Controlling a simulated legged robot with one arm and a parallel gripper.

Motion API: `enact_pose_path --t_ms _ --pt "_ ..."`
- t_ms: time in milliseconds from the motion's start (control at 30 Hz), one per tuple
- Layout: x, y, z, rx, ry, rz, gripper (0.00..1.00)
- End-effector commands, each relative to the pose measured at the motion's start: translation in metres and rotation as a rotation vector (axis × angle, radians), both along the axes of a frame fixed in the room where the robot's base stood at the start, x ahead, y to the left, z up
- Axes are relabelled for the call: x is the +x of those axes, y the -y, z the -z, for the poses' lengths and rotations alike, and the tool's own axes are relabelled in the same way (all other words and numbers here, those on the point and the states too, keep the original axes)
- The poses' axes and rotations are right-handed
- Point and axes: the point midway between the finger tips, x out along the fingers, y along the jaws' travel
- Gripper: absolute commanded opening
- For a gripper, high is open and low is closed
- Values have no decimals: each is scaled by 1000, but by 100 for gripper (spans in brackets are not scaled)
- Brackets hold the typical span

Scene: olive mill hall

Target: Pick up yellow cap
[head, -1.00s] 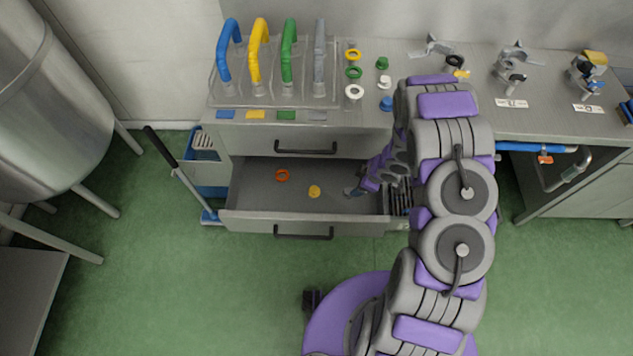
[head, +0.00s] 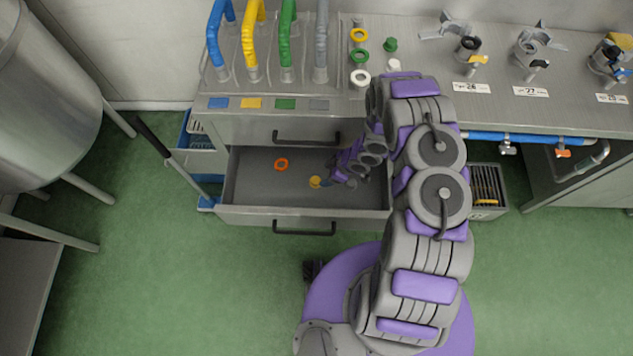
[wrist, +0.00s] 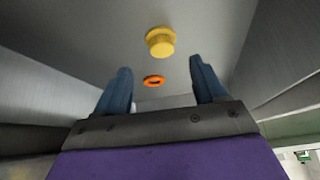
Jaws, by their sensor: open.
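The yellow cap (head: 315,182) lies in the open drawer (head: 250,196) of the steel bench. In the head view my gripper (head: 330,184) is inside the drawer, just right of the cap. An orange ring (head: 281,164) lies in the drawer to the left and behind the cap. It also shows in the wrist view (wrist: 154,81), between the fingers.
The drawer's walls and front enclose the cap. A closed drawer handle (head: 306,137) is just above. Coloured handles (head: 285,45), rings (head: 360,78) and clamps (head: 468,48) stand on the bench. A mop bucket (head: 200,150) stands at left.

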Motion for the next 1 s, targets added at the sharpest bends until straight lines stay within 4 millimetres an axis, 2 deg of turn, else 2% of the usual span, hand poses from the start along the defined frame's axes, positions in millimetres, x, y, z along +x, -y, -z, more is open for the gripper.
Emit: enact_pose_path --t_ms 100,367,700,933,1000 --pt "2 -7 13 1 2 0 70" --pt "4 -8 23 10 3 1 70" --pt "6 -35 60 2 1 1 70" --pt "7 -35 60 3 3 1 70" --pt "7 -34 60 5 2 2 65"
